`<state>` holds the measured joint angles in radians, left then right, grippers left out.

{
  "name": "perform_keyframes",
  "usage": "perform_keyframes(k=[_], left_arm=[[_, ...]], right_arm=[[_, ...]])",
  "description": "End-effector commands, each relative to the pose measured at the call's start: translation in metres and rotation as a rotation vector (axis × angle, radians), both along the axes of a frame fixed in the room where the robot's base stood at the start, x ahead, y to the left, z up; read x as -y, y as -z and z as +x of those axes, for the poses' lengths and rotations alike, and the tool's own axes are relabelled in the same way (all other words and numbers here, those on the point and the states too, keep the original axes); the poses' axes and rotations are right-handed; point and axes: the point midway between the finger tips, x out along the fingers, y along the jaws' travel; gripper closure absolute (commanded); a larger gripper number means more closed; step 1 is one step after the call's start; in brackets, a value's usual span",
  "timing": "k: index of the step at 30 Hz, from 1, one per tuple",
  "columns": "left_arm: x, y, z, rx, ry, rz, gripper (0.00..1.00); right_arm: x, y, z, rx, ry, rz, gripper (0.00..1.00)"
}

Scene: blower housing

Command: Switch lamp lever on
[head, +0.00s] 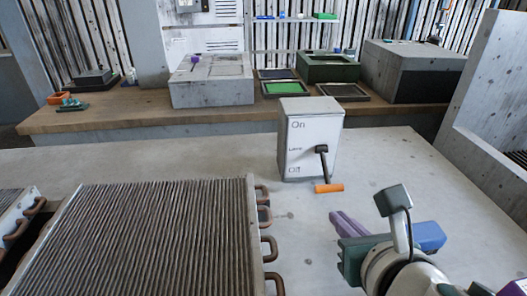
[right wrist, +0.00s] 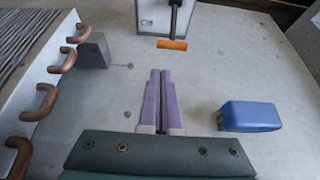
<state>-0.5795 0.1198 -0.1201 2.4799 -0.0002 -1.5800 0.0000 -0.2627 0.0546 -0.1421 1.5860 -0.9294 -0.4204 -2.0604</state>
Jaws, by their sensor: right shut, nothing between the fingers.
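The lamp switch box (head: 297,140) is a white box standing on the grey surface in the middle of the head view, marked "On" at the top and "Off" at the bottom. Its lever (head: 323,164) is black with an orange handle (head: 329,188) and hangs down at the "Off" end. In the right wrist view the orange handle (right wrist: 172,45) shows at the top. My right gripper (head: 337,217) has purple fingers, shut and empty, just in front of and below the handle, apart from it. In the right wrist view the fingertips (right wrist: 160,75) point toward the handle. My left gripper is out of view.
A finned metal coil block (head: 150,240) with copper bends (head: 264,215) stands left of my right gripper. A wooden bench (head: 130,115) with boxes and trays runs along the back. A grey wall-like casing (head: 490,90) stands at the right. The surface around the switch box is clear.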

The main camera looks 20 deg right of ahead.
Motion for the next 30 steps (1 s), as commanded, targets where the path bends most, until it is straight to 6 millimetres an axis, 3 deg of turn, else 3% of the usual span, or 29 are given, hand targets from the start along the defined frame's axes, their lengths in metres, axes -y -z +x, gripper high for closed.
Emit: perform_keyframes(k=[7, 21, 30], left_arm=[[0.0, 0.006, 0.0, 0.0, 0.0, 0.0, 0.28], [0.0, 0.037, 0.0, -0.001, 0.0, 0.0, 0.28], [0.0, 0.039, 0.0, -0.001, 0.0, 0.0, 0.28]], right_arm=[[0.003, 0.008, 0.013, 0.001, 0.003, 0.001, 1.0], [0.019, 0.044, 0.078, 0.002, 0.004, 0.002, 1.0], [0.021, 0.046, 0.086, 0.001, 0.003, 0.003, 1.0]])
